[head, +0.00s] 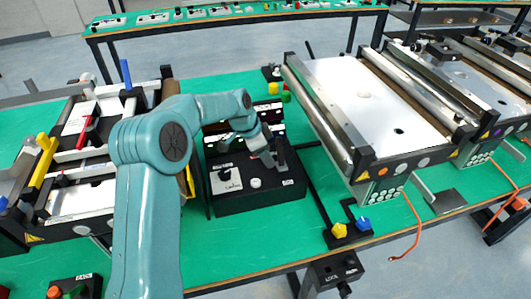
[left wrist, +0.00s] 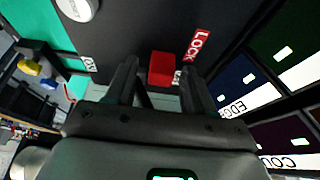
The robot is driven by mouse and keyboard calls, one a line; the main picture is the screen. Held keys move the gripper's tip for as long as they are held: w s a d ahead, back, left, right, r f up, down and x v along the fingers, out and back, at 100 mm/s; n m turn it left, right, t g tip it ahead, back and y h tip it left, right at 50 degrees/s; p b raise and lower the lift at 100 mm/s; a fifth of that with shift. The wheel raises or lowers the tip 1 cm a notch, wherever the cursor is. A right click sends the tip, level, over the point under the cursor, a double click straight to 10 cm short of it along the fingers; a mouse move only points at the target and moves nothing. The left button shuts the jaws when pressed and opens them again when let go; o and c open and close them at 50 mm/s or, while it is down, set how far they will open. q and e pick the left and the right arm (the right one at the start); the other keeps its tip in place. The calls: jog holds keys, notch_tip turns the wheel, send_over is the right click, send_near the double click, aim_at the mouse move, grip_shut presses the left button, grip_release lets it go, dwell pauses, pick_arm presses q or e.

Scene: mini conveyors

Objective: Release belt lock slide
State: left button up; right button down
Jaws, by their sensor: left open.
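My left gripper (head: 268,163) reaches down over the back right part of a black control box (head: 280,198) on the green table. In the left wrist view its two open fingers (left wrist: 161,76) stand on either side of a small red slide knob (left wrist: 162,68). A red label reading LOCK (left wrist: 197,45) is beside the knob. I cannot tell whether the fingers touch the knob. In the head view the gripper hides the knob. A white round button (head: 256,183) sits on the box top and also shows in the left wrist view (left wrist: 77,8). My right gripper is out of view.
Dark bins (head: 268,113) with white labels stand behind the box. A conveyor (head: 370,100) with a white bed is to the right, another machine with a yellow handle (head: 43,160) to the left. Yellow (head: 340,230) and blue (head: 362,223) knobs are at the front right.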

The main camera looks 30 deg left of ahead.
aim_at(259, 163)
pick_arm(q)
jog(key=shift+s+r, duration=0.1)
grip_shut()
jog(key=shift+s+a+f+b, duration=0.2)
jog(key=shift+s+a+b, duration=0.8)
jog(key=shift+s+a, duration=0.25)
jog(key=shift+r, duration=0.1)
jog(key=shift+d, duration=0.1)
jog(key=shift+c, duration=0.6)
grip_release()
jog(key=shift+o, duration=0.6)
jog(key=shift+s+r, duration=0.1)
